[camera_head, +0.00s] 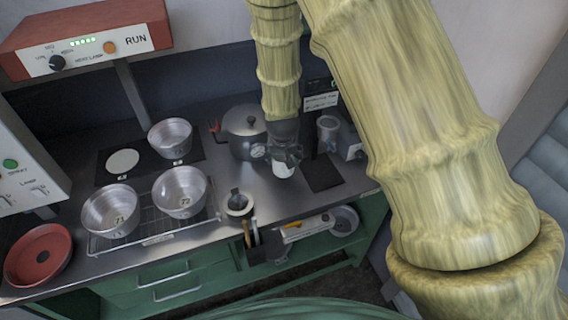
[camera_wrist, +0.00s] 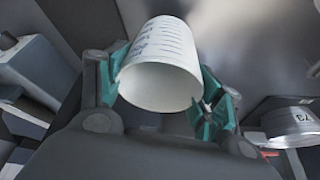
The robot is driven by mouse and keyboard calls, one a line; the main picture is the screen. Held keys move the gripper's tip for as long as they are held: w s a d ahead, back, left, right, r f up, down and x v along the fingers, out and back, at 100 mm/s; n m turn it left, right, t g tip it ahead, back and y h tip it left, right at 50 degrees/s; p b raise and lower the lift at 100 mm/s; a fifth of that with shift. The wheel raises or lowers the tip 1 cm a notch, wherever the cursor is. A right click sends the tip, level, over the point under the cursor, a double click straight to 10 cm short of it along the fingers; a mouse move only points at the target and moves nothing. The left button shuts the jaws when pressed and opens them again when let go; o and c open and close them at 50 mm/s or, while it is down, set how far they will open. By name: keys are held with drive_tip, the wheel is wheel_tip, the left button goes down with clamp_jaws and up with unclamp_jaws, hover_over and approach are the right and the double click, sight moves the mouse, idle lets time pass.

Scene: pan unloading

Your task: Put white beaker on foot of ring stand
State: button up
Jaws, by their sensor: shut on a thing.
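The white beaker (camera_head: 284,169) hangs below my gripper (camera_head: 284,155) over the steel counter, in front of the pressure cooker. In the wrist view the beaker (camera_wrist: 160,75) has dark graduation marks, and its open mouth faces the camera. My gripper (camera_wrist: 165,90) is shut on it, with teal finger pads on both sides of its wall. A flat dark plate (camera_head: 322,175) lies on the counter just right of the beaker. It may be the ring stand's foot, but I cannot tell, as no rod or ring shows clearly.
A pressure cooker (camera_head: 243,130) stands behind left of the beaker, and a grey device (camera_head: 345,135) behind right. Steel pans (camera_head: 180,190) stand on a wire rack at left. A red pan (camera_head: 38,255) is far left.

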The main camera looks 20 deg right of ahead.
drive_tip(key=shift+w+d, duration=0.1)
drive_tip(key=shift+w, duration=0.1)
drive_tip(key=shift+f+b, duration=1.2)
drive_tip(key=shift+f, duration=0.5)
drive_tip(key=shift+f, duration=0.15)
drive_tip(key=o, duration=1)
drive_tip(key=shift+r, duration=0.2)
